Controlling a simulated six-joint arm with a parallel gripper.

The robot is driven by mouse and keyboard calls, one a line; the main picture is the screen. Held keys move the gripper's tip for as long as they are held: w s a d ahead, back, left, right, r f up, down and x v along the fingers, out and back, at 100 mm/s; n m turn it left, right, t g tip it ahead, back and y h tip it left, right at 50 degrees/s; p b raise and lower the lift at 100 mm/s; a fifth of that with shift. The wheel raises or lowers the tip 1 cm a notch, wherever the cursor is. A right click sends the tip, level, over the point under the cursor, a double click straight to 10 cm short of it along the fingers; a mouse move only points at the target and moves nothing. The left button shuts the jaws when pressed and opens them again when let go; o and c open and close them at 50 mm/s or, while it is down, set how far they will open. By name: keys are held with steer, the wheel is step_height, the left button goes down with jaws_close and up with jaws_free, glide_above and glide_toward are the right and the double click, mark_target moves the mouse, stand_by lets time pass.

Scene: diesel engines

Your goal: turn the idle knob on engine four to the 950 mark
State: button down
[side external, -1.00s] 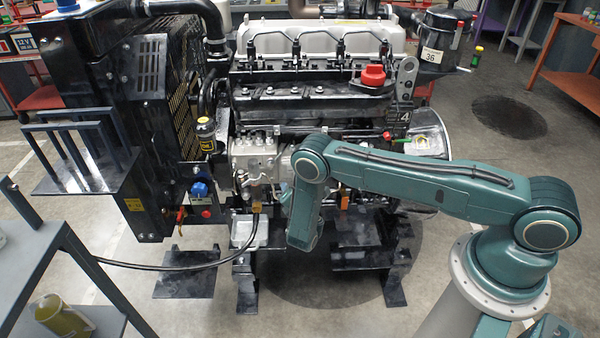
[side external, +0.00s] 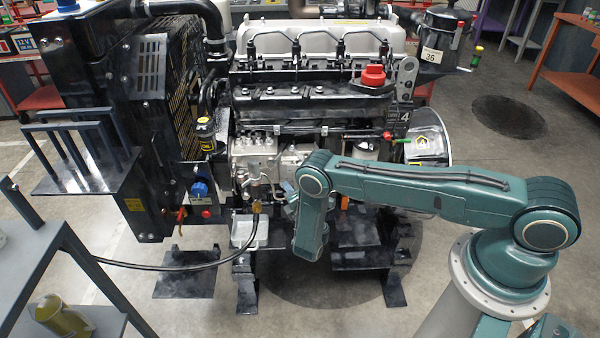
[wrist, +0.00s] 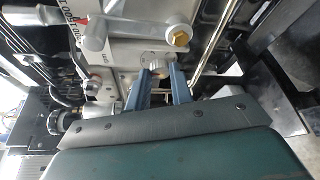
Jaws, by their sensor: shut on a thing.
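Engine four (side external: 318,90) stands in the middle of the side view, with a "4" plate (side external: 404,116) at its right end. My gripper (wrist: 158,72) is at a pale metal block on the engine in the wrist view. Its two blue-grey fingers are shut on a small metal knob (wrist: 157,64), which seems to be the idle knob; the fingers partly cover it. A plate with numbers (wrist: 75,14) shows at the upper left of the wrist view. The 950 mark cannot be read. In the side view my arm mostly hides the fingers and the knob.
A brass-coloured cap (wrist: 180,38) and a grey round fitting (wrist: 92,38) sit close above the fingers in the wrist view. A thin metal rod (wrist: 207,48) runs to their right. In the side view, a grey shelf (side external: 75,318) stands at lower left and a cable (side external: 160,265) crosses to the engine.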

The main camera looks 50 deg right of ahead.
steer(key=c, duration=1.2)
jaws_free()
steer(key=shift+c, duration=0.2)
step_height(320, 180, up, 20)
